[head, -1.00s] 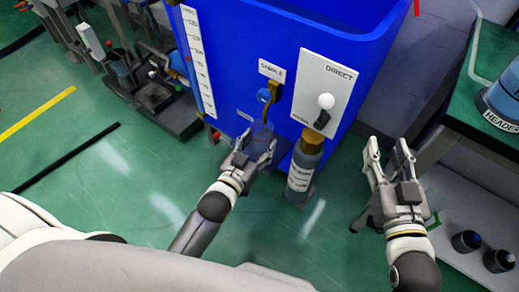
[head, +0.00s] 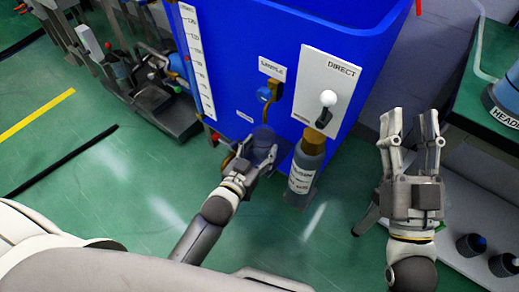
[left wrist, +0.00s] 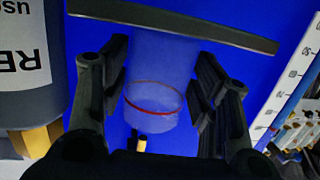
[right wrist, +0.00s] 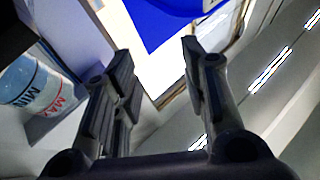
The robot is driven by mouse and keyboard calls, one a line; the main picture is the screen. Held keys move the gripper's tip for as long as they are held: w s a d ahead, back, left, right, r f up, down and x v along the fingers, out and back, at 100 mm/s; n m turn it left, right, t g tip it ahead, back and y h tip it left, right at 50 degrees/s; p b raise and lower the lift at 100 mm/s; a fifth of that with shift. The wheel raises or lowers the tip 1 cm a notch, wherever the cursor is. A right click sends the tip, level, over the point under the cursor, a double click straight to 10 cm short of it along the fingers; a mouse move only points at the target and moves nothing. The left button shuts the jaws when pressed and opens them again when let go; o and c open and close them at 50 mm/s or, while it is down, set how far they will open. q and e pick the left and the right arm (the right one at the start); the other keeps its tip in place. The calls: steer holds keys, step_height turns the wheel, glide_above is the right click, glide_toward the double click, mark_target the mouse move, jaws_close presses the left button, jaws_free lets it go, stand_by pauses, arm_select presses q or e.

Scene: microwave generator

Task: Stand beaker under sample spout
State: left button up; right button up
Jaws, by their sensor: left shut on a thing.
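The beaker (left wrist: 155,75) is clear, with a red line around it, between the fingers of my left gripper (left wrist: 160,85), which is shut on it. In the head view the beaker (head: 264,138) is at the blue tank's front, below the blue-handled sample spout (head: 265,95). The left wrist view appears upside down; a brass tip (left wrist: 139,141) shows close to the beaker's rim end, and a dark ledge (left wrist: 180,22) is at its other end. I cannot tell whether beaker and ledge touch. My right gripper (head: 410,117) is open and empty, right of the tank.
A grey labelled bottle (head: 303,172) stands under the brass direct outlet, just right of my left gripper. A green-topped bench (head: 490,60) with a blue labelled container is at the right; dark-capped bottles (head: 472,245) stand on its lower shelf.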

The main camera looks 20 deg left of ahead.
arm_select(q)
steer(key=shift+f, duration=0.1)
steer(key=o, duration=1.2)
steer(key=shift+c, duration=0.2)
